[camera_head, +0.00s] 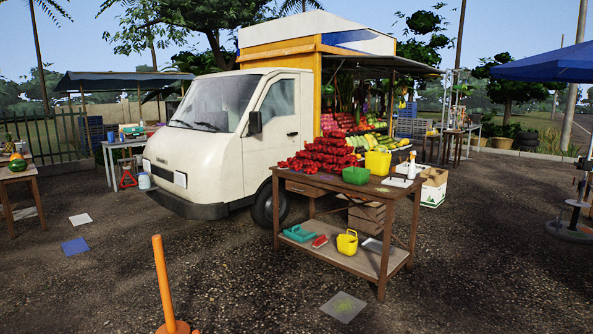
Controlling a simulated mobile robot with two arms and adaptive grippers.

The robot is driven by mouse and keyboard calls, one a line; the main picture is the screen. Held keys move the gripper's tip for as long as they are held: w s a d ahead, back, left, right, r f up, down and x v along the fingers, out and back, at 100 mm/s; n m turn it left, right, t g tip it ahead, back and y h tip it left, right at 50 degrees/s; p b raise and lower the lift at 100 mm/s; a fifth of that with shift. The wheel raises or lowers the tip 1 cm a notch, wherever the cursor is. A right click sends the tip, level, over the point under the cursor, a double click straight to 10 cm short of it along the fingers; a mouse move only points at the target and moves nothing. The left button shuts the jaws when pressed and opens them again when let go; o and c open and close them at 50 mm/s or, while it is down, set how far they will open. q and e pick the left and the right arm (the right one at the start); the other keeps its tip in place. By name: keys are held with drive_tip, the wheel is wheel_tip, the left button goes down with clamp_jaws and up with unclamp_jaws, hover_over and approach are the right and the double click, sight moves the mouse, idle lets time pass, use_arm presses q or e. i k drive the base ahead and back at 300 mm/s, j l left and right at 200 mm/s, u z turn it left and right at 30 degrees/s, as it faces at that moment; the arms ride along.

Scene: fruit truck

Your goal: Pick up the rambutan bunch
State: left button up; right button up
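Red fruit clusters that look like rambutan bunches (325,156) are heaped on the left and back part of a brown wooden table (345,193). Single bunches are hard to tell apart at this distance. The heap stands in front of the open side of a white and orange fruit truck (225,130). Neither of my grippers shows in the head view, so I cannot see what they hold.
A green basket (356,176) and a yellow container (378,163) stand right of the heap. The lower shelf holds a teal tray (299,234) and a yellow basket (347,242). An orange post (163,280) stands in the foreground. Open ground lies before the table.

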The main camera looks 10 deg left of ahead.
sight(298, 167)
drive_tip(key=i+j+u, duration=0.2)
drive_tip(key=i, duration=0.2)
drive_tip(key=i+j+u, duration=0.2)
drive_tip(key=i, duration=0.25)
drive_tip(key=i+z, duration=0.3)
drive_tip(key=i, duration=0.25)
drive_tip(key=i+j+z, duration=0.3)
drive_tip(key=i, duration=0.25)
drive_tip(key=i+l+z, duration=0.1)
drive_tip(key=i+z, duration=0.2)
drive_tip(key=i, duration=0.2)
drive_tip(key=i+z, duration=0.25)
drive_tip(key=i, duration=0.3)
drive_tip(key=i+u, duration=0.7)
drive_tip(key=i, duration=0.15)
drive_tip(key=i+l+u, duration=0.15)
drive_tip(key=i+u, duration=0.2)
drive_tip(key=i+j+u, duration=0.15)
drive_tip(key=i+u, duration=0.3)
drive_tip(key=i, duration=0.25)
drive_tip(key=i+u, duration=0.5)
drive_tip(key=i, duration=0.15)
